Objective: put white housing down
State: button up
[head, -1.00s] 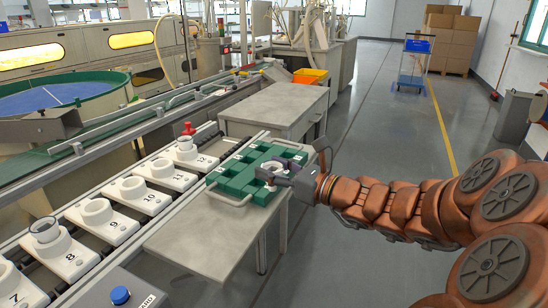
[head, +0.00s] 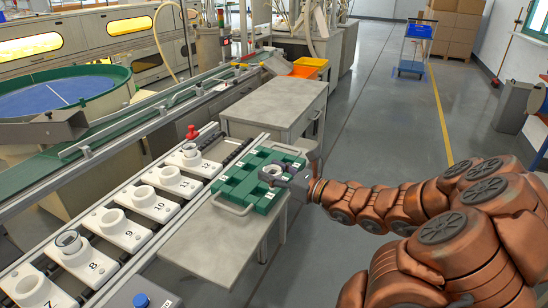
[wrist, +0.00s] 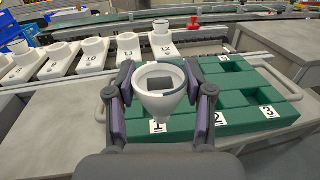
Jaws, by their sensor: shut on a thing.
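The white housing (wrist: 163,95) is a round cup with a wide rim and a narrowing lower part. My gripper (wrist: 165,92) is shut on it, one finger pad at each side. The housing is upright, in front of the tray's label 1 in the wrist view. The green tray (wrist: 240,113) has square pockets and number labels. In the head view my gripper (head: 275,176) is over the right part of the tray (head: 228,191). The housing's lower end is partly hidden, so I cannot tell whether it touches the tray.
The tray lies on a grey table (head: 205,240). To its left is a line of numbered white carriers (head: 122,232), some with a part in them. A red knob (head: 192,132) stands behind. A grey cabinet (head: 285,108) is beyond the tray. Open floor is at the right.

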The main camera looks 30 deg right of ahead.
jog(key=shift+w+d+r+p, duration=0.1)
jog(key=shift+w+d+p, duration=0.25)
jog(key=shift+p, duration=1.15)
jog(key=w+d, duration=0.1)
jog(key=w, duration=0.1)
jog(key=w+d+f, duration=0.1)
jog(key=w+d, duration=0.2)
jog(key=w, duration=0.1)
jog(key=shift+w+d+f, duration=0.2)
jog(key=shift+w+d, duration=0.1)
jog(key=shift+f, duration=1.65)
jog(key=shift+f, duration=0.1)
jog(key=o, duration=1)
jog(key=shift+c, duration=0.2)
